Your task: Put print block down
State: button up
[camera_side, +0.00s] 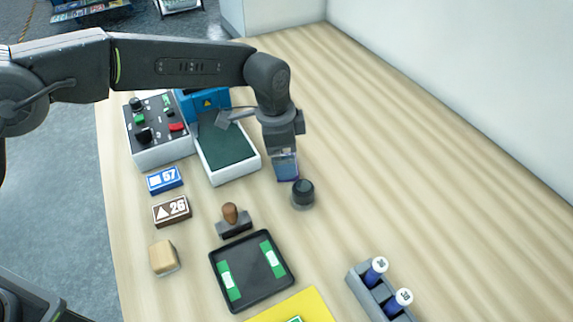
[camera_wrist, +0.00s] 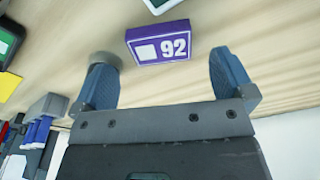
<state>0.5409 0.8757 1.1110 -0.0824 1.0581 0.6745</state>
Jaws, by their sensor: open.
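The purple print block marked 92 (camera_wrist: 158,42) shows in the wrist view, lying on the wooden table between and just beyond the tips of my gripper (camera_wrist: 162,68). The two blue fingers stand apart, with a visible gap on each side of the block. In the side view my gripper (camera_side: 285,178) points down close to the table, and it mostly hides this block. A blue block marked 57 (camera_side: 165,180) and a brown block marked 26 (camera_side: 172,211) lie on the table to the left.
A round black-topped piece (camera_side: 303,192) stands close to my gripper. A machine with a green bed (camera_side: 228,152), a control box (camera_side: 158,135), a stamp (camera_side: 232,218), a wooden cube (camera_side: 164,258), a black tray (camera_side: 252,298) and a roll rack (camera_side: 357,277) stand around. The right side is clear.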

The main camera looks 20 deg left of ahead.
jog(key=f, duration=0.3)
jog(key=shift+w+d+f, duration=0.15)
jog(key=shift+d+f, duration=0.1)
jog(key=shift+f, duration=0.1)
jog(key=shift+c, duration=0.4)
jog(key=c, duration=1)
jog(key=shift+o, duration=0.2)
jog(key=shift+r, duration=0.1)
